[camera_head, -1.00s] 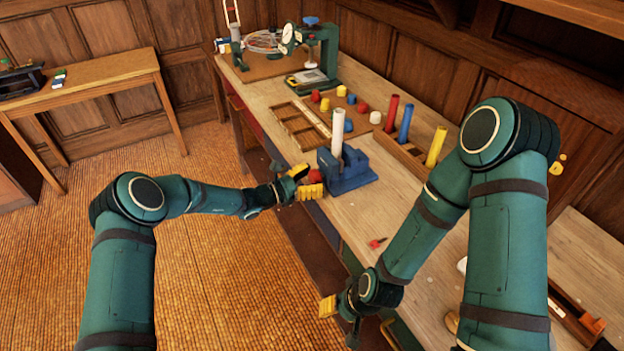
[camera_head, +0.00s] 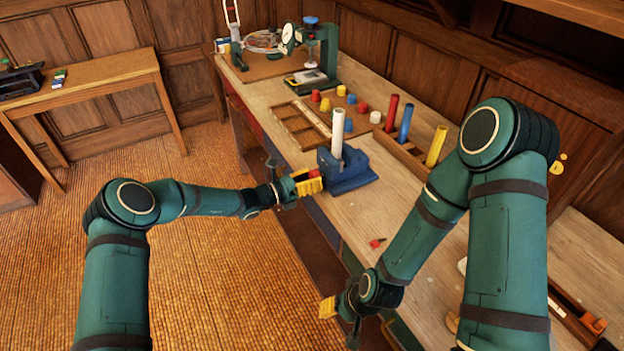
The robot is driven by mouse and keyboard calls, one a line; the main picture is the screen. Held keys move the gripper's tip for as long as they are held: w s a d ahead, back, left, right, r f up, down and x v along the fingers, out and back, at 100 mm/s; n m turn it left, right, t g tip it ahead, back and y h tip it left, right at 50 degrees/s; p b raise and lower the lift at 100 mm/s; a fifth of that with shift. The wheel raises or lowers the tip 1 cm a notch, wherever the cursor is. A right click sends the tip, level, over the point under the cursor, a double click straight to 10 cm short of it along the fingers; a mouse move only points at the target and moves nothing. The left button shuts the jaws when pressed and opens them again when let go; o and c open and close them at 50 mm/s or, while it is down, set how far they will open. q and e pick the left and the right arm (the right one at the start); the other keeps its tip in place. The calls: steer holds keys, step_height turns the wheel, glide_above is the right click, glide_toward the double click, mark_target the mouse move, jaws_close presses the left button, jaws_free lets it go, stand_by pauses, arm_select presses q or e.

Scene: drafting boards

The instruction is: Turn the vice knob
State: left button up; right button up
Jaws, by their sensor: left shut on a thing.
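The blue vice (camera_head: 347,175) stands at the workbench's front edge with a white cylinder (camera_head: 337,131) upright in it. Its red knob (camera_head: 314,174) faces left, towards my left gripper. My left gripper (camera_head: 308,182), with yellow fingertips, is shut on the red knob, which shows only in part between the fingers. My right gripper (camera_head: 328,307) hangs low by the bench's near front edge, away from the vice. Its yellow fingertip shows, but its opening is not clear.
A wooden divided tray (camera_head: 296,129) lies behind the vice. Red, blue and yellow cylinders (camera_head: 404,123) stand in a rack to the right. A small red object (camera_head: 377,242) lies on the bench in front. A green press (camera_head: 325,52) stands at the far end.

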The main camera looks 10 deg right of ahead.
arm_select(q)
steer(key=shift+n, duration=1.2)
steer(key=o, duration=1.2)
steer(key=shift+a, duration=0.15)
steer(key=v, duration=1.1)
steer(key=shift+s+a, duration=0.2)
steer(key=shift+a, duration=0.1)
